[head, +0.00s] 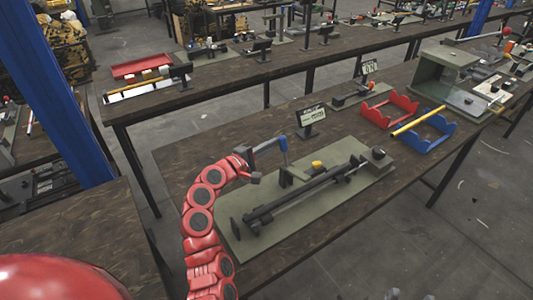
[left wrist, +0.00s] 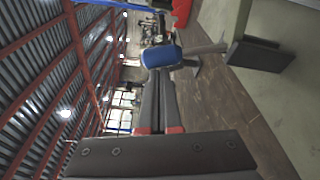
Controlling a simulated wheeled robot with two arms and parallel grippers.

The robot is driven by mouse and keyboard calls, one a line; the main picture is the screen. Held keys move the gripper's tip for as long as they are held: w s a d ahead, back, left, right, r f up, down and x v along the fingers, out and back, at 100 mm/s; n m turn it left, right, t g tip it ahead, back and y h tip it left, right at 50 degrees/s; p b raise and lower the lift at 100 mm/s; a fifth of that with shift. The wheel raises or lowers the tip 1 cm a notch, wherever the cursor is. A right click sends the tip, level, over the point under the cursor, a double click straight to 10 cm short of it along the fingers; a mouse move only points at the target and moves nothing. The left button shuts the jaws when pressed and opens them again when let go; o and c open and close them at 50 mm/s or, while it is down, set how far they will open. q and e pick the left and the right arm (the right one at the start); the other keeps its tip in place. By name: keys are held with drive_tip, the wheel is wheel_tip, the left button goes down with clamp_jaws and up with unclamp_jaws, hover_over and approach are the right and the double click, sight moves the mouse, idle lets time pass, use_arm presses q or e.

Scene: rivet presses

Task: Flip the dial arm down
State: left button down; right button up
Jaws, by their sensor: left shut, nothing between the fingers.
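The dial itself is not clear.
A small sign (head: 311,116) stands behind the plate. Red (head: 390,110) and blue (head: 428,130) cradles with a yellow rod (head: 418,122) lie to the right. A green press frame (head: 450,75) is farther right. Bare tabletop (head: 200,150) lies left of the sign.

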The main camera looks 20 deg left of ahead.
sight(283, 143)
use_arm(q)
drive_tip(key=shift+s+d+r+m+b, duration=0.25)
drive_tip(key=shift+s+d+m+b, duration=0.2)
drive_tip(key=shift+d+m, duration=0.1)
drive_tip(key=shift+s+d+r+m+b, duration=0.25)
drive_tip(key=shift+s+d+m+b, duration=0.2)
drive_tip(key=shift+d, duration=0.1)
